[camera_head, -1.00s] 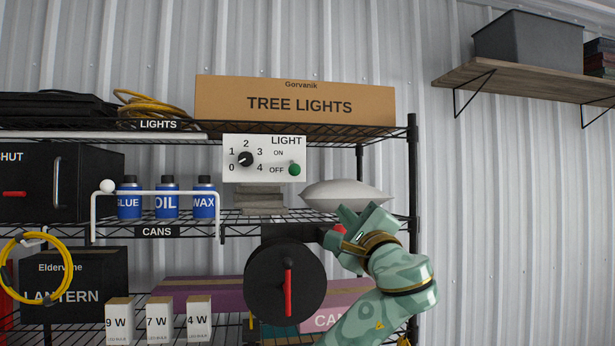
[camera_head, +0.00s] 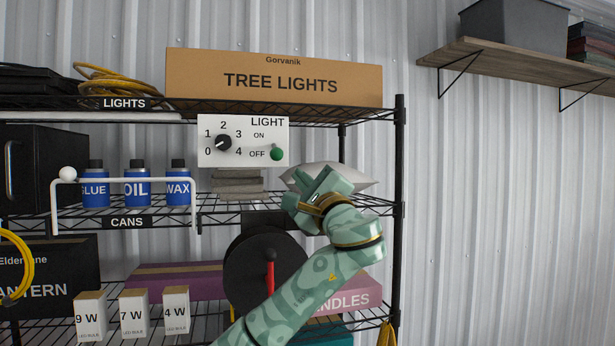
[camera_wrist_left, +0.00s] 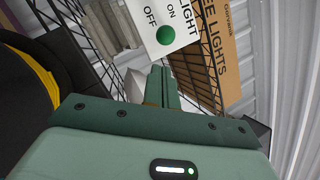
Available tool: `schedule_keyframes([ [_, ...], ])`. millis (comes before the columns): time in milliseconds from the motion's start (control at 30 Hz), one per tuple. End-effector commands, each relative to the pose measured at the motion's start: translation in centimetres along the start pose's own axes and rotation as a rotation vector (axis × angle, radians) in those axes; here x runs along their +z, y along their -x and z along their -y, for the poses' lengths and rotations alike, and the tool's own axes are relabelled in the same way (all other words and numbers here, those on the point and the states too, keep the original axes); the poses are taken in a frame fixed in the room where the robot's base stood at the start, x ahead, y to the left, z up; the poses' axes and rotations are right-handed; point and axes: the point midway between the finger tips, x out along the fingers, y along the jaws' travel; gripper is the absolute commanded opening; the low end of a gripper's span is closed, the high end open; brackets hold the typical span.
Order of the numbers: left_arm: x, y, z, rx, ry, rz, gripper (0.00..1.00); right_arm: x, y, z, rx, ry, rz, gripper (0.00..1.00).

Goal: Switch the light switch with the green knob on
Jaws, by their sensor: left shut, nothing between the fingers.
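The white light panel (camera_head: 208,130) hangs at the front of the shelf, below the tree lights box. Its green knob (camera_head: 277,153) sits at the lower right, beside the word OFF and below ON. My left gripper (camera_head: 298,182) is just below and to the right of the knob, apart from it in the picture. In the left wrist view the green knob (camera_wrist_left: 165,35) is just beyond the tips of my shut, empty left gripper (camera_wrist_left: 162,70). Contact is not visible. My right gripper is not in view.
A pale sack (camera_head: 350,177) lies on the shelf behind my left gripper. A black round reel with a red handle (camera_head: 240,265) hangs below. Blue cans (camera_head: 137,188) stand left, behind a white rail (camera_head: 123,182).

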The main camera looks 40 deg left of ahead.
Motion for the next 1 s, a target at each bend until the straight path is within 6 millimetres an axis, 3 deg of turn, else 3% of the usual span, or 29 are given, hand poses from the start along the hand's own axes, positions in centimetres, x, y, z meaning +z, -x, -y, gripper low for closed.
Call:
schedule_keyframes([
  [100, 0.3, -2.5, 0.3, 0.001, -0.002, 0.001, 0.00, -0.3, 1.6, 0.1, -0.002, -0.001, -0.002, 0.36],
  [333, 0.1, -5.1, 0.2, 0.000, -0.001, -0.001, 0.00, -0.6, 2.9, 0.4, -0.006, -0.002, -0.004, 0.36],
  [1000, 0.1, -5.5, 0.1, 0.000, 0.002, -0.002, 0.00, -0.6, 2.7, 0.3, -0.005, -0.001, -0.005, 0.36],
])
